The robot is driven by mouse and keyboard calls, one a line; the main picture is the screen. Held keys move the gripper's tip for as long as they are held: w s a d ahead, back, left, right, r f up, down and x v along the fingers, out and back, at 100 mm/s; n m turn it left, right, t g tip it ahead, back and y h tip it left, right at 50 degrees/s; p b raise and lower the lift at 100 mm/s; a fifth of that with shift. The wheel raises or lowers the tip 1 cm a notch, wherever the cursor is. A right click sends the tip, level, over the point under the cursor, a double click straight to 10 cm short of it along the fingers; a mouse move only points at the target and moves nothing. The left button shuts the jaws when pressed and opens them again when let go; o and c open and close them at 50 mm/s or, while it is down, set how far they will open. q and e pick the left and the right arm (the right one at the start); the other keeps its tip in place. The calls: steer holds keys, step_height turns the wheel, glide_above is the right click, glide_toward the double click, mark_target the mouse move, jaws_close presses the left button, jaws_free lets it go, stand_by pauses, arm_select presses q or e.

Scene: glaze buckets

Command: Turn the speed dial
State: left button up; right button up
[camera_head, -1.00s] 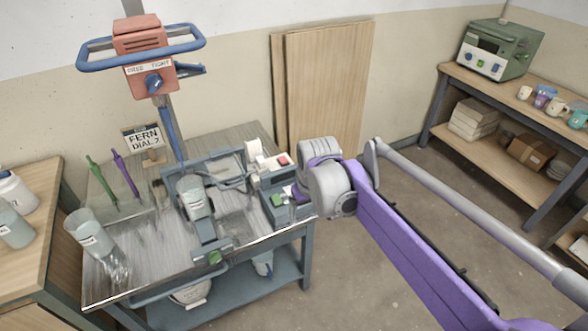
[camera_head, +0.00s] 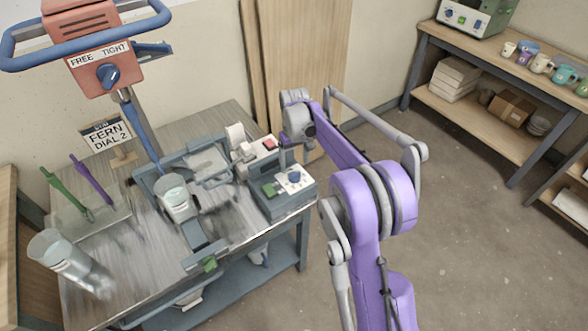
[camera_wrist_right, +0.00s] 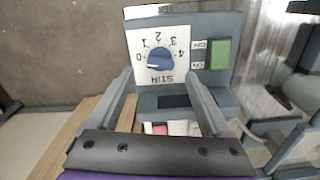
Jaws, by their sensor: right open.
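The speed dial is a blue knob (camera_head: 295,177) on a white plate on top of a grey control box (camera_head: 285,203) at the table's right side. In the right wrist view the dial (camera_wrist_right: 160,60) has digits 0 to 4 around it; its pale mark seems to point left, near the 0. My right gripper (camera_wrist_right: 158,78) is open and empty, its fingers on either side of the dial's line but apart from the knob. A sign (camera_head: 108,134) reads "FERN DIAL 2". My left gripper is out of view.
A green switch (camera_wrist_right: 220,53) sits beside the dial plate. A box with a red button (camera_head: 268,145) stands just behind the control box.

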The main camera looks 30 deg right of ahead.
mark_target(294, 172)
steer(key=shift+f, duration=2.15)
jaws_close()
